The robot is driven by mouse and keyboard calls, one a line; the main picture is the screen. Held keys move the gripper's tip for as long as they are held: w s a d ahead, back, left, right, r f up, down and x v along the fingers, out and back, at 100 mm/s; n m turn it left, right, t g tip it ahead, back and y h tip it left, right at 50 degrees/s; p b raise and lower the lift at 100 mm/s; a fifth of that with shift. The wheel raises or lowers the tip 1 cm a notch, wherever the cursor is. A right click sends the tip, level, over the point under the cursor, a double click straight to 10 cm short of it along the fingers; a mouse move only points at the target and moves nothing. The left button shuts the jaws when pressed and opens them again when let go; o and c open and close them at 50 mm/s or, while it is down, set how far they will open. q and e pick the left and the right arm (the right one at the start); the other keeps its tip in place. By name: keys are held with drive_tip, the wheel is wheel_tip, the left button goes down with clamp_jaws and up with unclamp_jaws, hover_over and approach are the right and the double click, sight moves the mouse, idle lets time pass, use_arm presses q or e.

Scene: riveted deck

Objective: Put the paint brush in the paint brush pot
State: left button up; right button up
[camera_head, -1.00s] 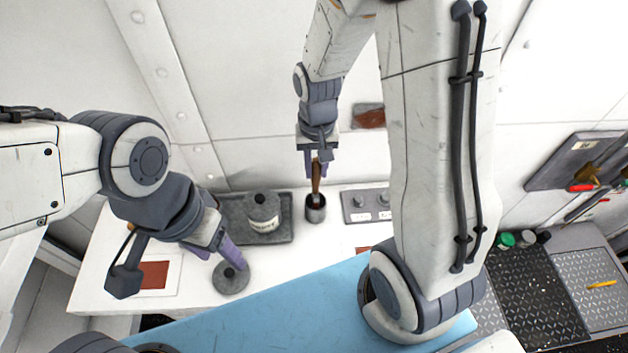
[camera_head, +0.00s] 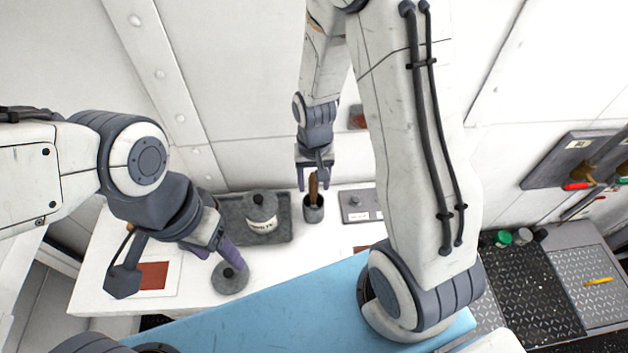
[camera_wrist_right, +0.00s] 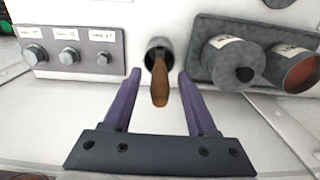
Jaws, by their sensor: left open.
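The paint brush (camera_head: 313,190) stands in the small dark paint brush pot (camera_head: 313,214) on the white table, its brown handle upward. In the right wrist view the brush handle (camera_wrist_right: 160,90) points toward the camera and its lower end is inside the pot (camera_wrist_right: 159,46). My right gripper (camera_head: 312,180) is open above the pot, with its purple fingers apart on either side of the handle and gaps visible. My left gripper (camera_head: 226,254) is open at a round grey lid (camera_head: 229,283) with a knob; I cannot tell if it touches the lid.
A dark tray (camera_head: 284,233) holding a labelled grey can (camera_head: 261,218) stands left of the pot. A grey panel with knobs (camera_head: 358,205) lies to its right. In the right wrist view an open can with reddish contents (camera_wrist_right: 298,70) is also on the tray.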

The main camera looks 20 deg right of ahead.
drive_tip(key=shift+r, duration=0.55)
wheel_tip(320, 180, up, 11)
drive_tip(key=b, duration=0.1)
drive_tip(key=s+a+r+n, duration=0.1)
drive_tip(key=s+a+n, duration=0.4)
drive_tip(key=s, duration=0.3)
drive_tip(key=s+a+r+n+y, duration=0.1)
drive_tip(key=s+a+r+n, duration=0.1)
drive_tip(key=s+a+n, duration=0.3)
drive_tip(key=s+a, duration=0.2)
drive_tip(key=s, duration=0.2)
drive_tip(key=shift+s+a+n, duration=0.15)
drive_tip(key=shift+s+n, duration=0.15)
